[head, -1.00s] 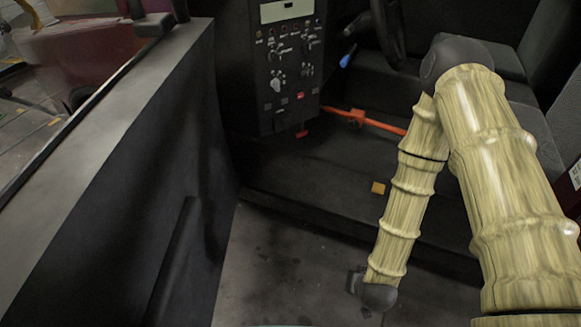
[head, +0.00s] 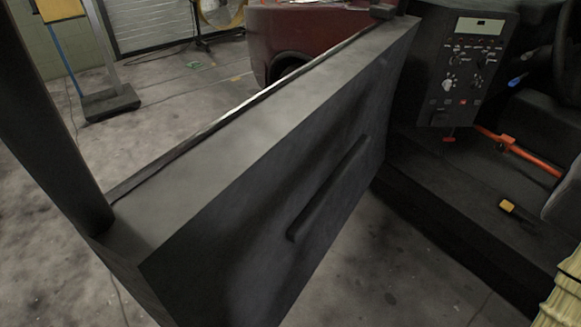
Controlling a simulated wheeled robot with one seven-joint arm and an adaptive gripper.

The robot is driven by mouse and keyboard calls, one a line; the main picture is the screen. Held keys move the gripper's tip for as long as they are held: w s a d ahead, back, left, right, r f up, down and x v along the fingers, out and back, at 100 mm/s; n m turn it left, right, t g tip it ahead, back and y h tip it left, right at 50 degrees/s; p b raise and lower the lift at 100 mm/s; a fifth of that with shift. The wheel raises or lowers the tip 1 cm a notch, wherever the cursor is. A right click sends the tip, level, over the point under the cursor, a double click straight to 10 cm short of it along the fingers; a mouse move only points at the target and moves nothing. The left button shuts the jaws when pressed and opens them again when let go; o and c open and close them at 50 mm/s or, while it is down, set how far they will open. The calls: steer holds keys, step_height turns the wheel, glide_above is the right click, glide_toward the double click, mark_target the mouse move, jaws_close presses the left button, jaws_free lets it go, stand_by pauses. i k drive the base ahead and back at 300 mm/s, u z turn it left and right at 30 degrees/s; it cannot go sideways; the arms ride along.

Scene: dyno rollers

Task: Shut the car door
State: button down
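The car door (head: 235,145) stands wide open in the head view, running from the lower left up to its hinge side beside the dashboard panel. Its dark inner face, with a long raised armrest (head: 327,188), is turned toward the right. A dark window-frame post (head: 48,125) rises at its near left end. The car's door opening, with the dark sill and floor (head: 450,190), is at the right. My gripper is out of view.
Inside the car are a control panel (head: 467,75), an orange bar (head: 520,152) and a small yellow block (head: 507,206). Beyond the door are a dark red car (head: 300,38) and a metal stand (head: 110,98). Grey floor lies free left of the door and between door and sill.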

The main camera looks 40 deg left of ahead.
mark_target(229, 226)
steer(key=k, duration=0.1)
steer(key=z, duration=1.4)
steer(key=i, duration=0.6)
steer(key=u, duration=2.8)
